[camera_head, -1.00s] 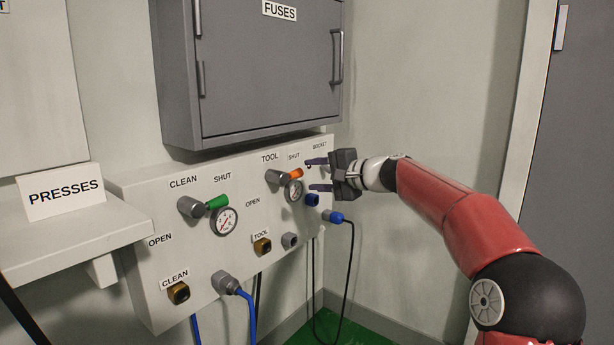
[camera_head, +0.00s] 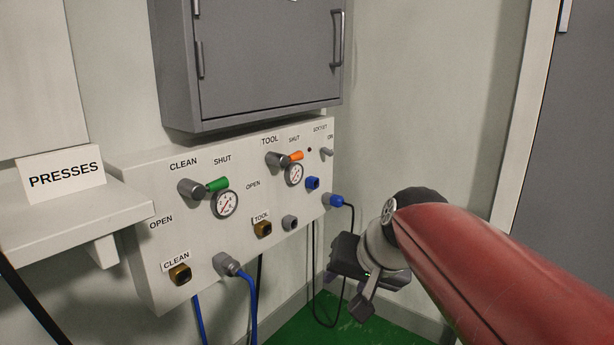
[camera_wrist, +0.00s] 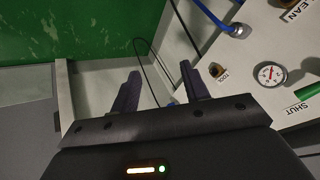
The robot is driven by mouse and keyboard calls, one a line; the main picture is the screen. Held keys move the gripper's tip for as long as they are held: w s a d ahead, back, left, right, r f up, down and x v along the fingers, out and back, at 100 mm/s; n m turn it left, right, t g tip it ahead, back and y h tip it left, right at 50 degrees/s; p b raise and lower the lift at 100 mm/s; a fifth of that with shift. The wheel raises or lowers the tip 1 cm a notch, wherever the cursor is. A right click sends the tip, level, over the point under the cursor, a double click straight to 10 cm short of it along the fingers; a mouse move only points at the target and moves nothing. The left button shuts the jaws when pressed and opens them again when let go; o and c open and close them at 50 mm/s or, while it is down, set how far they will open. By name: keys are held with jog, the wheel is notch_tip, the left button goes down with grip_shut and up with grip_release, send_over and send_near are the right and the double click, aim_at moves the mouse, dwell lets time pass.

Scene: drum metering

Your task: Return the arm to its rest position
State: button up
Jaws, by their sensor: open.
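My gripper (camera_wrist: 160,90) is open and empty in the wrist view, its two dark fingers apart with nothing between them. In the head view the gripper body (camera_head: 362,262) hangs to the right of the white panel (camera_head: 145,275), apart from it, below my red arm. The fingertips are largely hidden there. The panel carries a green-handled CLEAN valve (camera_head: 217,184) and an orange-handled TOOL valve (camera_head: 296,155), both pointing toward SHUT. A small grey switch (camera_head: 327,152) shows at its upper right. A blue plug (camera_head: 337,201) with a black cable is at its lower right.
A grey FUSES cabinet (camera_head: 265,60) hangs above the panel. A white shelf with a PRESSES sign (camera_head: 62,179) juts out at left. Blue hoses (camera_head: 250,310) and a black cable hang below the panel. A grey door (camera_head: 575,150) stands at right. Green floor (camera_head: 345,335) shows below.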

jog(key=s+d+f+n+h, duration=0.1)
jog(key=s+d+f+h, duration=0.1)
jog(key=s+d+f, duration=0.35)
jog(key=s+d+f+n+h, duration=0.1)
jog(key=s+d+f, duration=0.2)
jog(key=s, duration=0.6)
notch_tip(320, 180, up, 13)
jog(key=s+p, duration=0.1)
jog(key=p, duration=1.2)
jog(key=shift+g, duration=0.4)
jog(key=shift+f, duration=0.1)
